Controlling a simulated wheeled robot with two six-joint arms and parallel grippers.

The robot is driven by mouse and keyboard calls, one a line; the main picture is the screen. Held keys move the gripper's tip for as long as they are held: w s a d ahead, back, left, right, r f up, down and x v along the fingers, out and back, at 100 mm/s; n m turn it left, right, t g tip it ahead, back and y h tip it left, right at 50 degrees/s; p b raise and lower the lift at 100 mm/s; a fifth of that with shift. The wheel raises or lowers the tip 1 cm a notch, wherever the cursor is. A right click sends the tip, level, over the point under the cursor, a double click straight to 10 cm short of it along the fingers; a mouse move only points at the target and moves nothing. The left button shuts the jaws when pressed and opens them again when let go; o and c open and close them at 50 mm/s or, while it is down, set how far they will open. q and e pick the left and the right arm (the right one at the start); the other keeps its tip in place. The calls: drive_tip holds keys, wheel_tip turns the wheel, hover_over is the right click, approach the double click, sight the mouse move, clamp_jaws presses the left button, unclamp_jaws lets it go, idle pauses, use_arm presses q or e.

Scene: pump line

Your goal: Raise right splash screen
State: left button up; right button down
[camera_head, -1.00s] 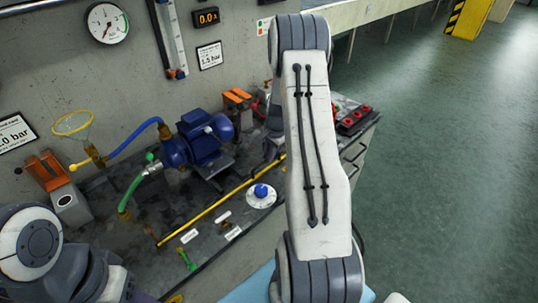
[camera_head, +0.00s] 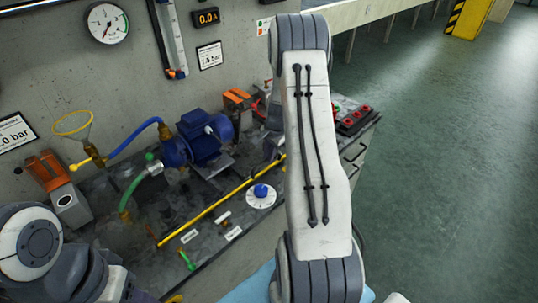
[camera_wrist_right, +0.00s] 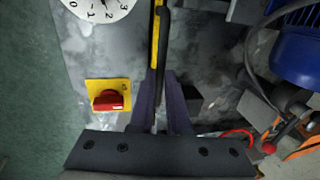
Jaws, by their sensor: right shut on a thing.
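The yellow edge bar of the splash screen (camera_head: 210,209) runs diagonally along the bench front, low over the worktop. I cannot make out a clear panel. In the right wrist view, the yellow bar (camera_wrist_right: 155,50) and a dark bar beside it run down between my fingers. My right gripper (camera_wrist_right: 163,95) is shut on this edge. In the head view, my right gripper (camera_head: 273,146) is mostly hidden behind my own arm at the bar's far end. My left arm shows at the lower left, but its gripper is not in view.
A blue pump motor (camera_head: 204,138) with hoses stands behind the bar. A white dial with a blue knob (camera_head: 261,191) is in front of it. A red switch on a yellow plate (camera_wrist_right: 108,98) lies close left of my fingers. Open floor is at right.

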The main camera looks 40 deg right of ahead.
drive_tip(key=shift+r, duration=0.15)
wheel_tip(320, 180, up, 26)
drive_tip(key=p, duration=1.7)
drive_tip(key=shift+p, duration=0.3)
drive_tip(key=shift+w+d+r, duration=0.1)
drive_tip(key=shift+r, duration=0.05)
drive_tip(key=c, duration=1.3)
unclamp_jaws()
drive_tip(key=o, duration=0.4)
